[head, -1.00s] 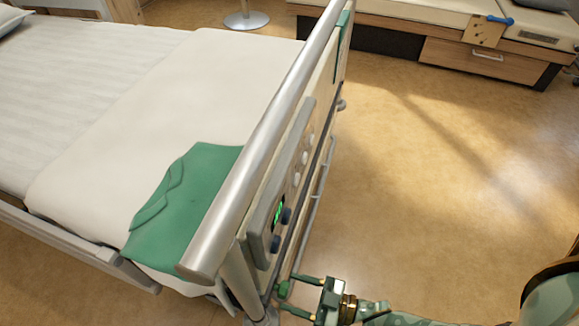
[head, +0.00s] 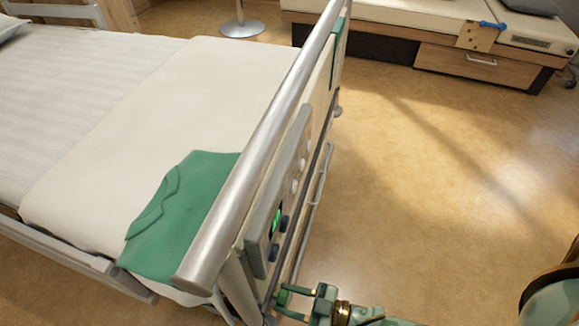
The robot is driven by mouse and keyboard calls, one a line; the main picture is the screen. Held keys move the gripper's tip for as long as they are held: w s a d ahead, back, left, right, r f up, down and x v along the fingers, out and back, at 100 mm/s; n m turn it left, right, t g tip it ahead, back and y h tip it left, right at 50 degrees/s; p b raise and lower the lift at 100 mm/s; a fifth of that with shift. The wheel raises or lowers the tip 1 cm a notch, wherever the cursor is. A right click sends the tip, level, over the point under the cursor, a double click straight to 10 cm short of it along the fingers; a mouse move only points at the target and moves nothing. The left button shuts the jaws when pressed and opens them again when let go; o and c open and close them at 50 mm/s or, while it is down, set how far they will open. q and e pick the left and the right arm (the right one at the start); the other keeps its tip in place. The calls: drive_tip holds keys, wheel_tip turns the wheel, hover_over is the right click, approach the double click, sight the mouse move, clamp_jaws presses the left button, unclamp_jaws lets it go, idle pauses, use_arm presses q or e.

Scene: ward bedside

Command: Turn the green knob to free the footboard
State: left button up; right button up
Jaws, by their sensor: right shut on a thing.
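The footboard (head: 318,110) stands upright at the foot end of the bed, with a thick silver rail along its top. The small green knob (head: 282,297) sits low at its near end, close to the bottom of the picture. My right gripper (head: 280,301) comes in from the right, and its two fingers are shut on the knob, one on each side. The fingers partly hide the knob, and I cannot tell how far it is turned. My left gripper is not in view.
A grey control panel (head: 278,190) with buttons and a green display is on the footboard's outer face, above the knob. A green cloth (head: 185,215) lies on the bed (head: 150,110). A wooden drawer unit (head: 470,62) stands at the back right. The floor (head: 430,190) right of the footboard is clear.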

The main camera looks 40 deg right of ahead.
drive_tip(key=shift+s+a+f+n, duration=0.1)
drive_tip(key=shift+f+n, duration=0.05)
drive_tip(key=shift+n, duration=4.15)
drive_tip(key=shift+s+f+n, duration=0.1)
drive_tip(key=shift+f+n, duration=0.05)
drive_tip(key=shift+n, duration=4.15)
drive_tip(key=o, duration=1)
drive_tip(key=shift+c, duration=0.2)
